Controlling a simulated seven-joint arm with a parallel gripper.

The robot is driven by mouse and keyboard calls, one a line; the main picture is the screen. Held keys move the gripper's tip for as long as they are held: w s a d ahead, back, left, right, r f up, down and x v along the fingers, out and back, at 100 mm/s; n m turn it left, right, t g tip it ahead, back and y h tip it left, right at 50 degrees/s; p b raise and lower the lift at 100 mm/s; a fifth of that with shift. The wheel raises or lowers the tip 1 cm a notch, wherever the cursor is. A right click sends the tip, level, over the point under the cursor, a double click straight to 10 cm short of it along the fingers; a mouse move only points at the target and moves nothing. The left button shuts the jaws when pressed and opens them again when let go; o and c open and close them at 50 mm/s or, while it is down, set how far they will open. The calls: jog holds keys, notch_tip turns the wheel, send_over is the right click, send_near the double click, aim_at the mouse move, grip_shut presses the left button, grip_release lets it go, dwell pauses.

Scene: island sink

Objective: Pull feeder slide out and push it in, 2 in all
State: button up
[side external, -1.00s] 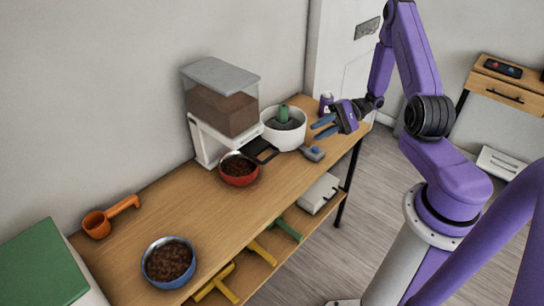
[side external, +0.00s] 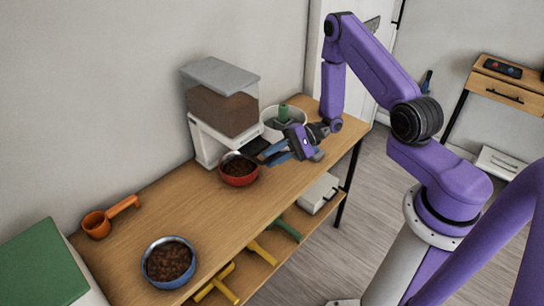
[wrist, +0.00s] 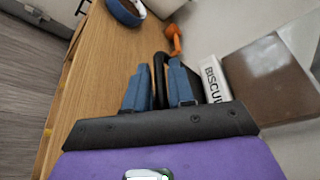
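The feeder (side external: 222,100) has a grey lid, brown food behind clear walls and a white base. In the wrist view its white base (wrist: 212,80) carries the letters "BISCU". The black slide (side external: 257,146) sticks out low at the feeder's front, beside the red bowl (side external: 239,170) of brown food. My gripper (side external: 268,158) is low over the table near the slide's outer end. In the wrist view, the blue fingers are apart, with the black slide (wrist: 159,72) showing between and beyond them. I cannot tell whether they touch it.
A blue bowl (side external: 169,262) of food and an orange scoop (side external: 110,216) lie to the left on the wooden table (side external: 200,215). The table's front middle is clear.

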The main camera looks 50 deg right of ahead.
aim_at(266, 148)
jog(key=shift+w+a+f, duration=0.1)
jog(key=shift+a, duration=0.2)
grip_shut()
jog(key=shift+w, duration=1.95)
grip_release()
jog(key=shift+w, duration=0.1)
jog(key=v, duration=1.7)
jog(key=shift+d, duration=0.2)
